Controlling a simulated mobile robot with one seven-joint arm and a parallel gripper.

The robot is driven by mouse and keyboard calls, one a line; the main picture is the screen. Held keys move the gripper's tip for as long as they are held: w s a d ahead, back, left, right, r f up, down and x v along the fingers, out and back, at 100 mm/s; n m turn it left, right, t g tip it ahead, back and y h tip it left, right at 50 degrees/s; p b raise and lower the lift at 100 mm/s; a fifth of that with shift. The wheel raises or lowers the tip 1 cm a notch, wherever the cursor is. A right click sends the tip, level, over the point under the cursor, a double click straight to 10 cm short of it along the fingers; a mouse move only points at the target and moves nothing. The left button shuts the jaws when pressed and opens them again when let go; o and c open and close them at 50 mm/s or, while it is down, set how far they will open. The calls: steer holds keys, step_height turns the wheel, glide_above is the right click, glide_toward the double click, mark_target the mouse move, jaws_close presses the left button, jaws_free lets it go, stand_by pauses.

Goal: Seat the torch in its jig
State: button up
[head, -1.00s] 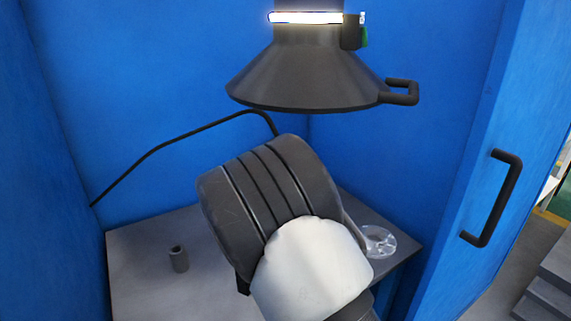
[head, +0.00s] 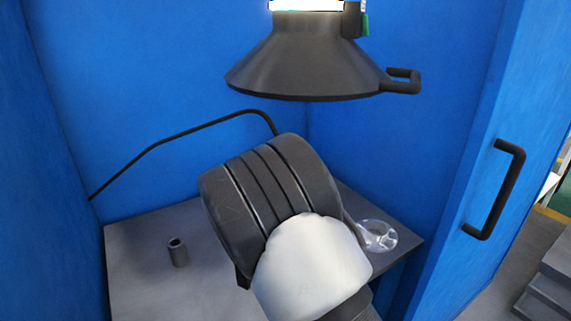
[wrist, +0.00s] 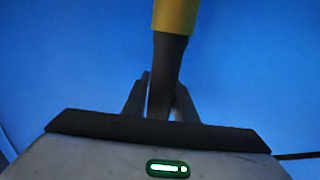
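In the wrist view, a torch (wrist: 170,50) with a dark lower shaft and a yellow upper part stands between the two fingers of my gripper (wrist: 162,95). The fingers close in on the dark shaft from both sides, and the torch's top runs out of the picture. In the head view my own arm hides the gripper and the torch. A small dark hollow cylinder (head: 178,253) stands upright on the grey table at the left; it may be the jig. Its open top is empty.
The grey table (head: 140,285) sits between blue walls (head: 180,80). A clear round dish (head: 377,236) lies near its right edge, beside my arm. A dark conical hood (head: 310,65) with a side handle hangs above. A thin black bent rod (head: 190,131) runs along the back.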

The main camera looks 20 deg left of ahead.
steer(key=o, duration=0.4)
steer(key=shift+s, duration=0.1)
steer(key=s, duration=1.7)
steer(key=shift+s+d+r, duration=0.1)
steer(key=shift+s+d, duration=0.05)
steer(key=shift+d, duration=0.2)
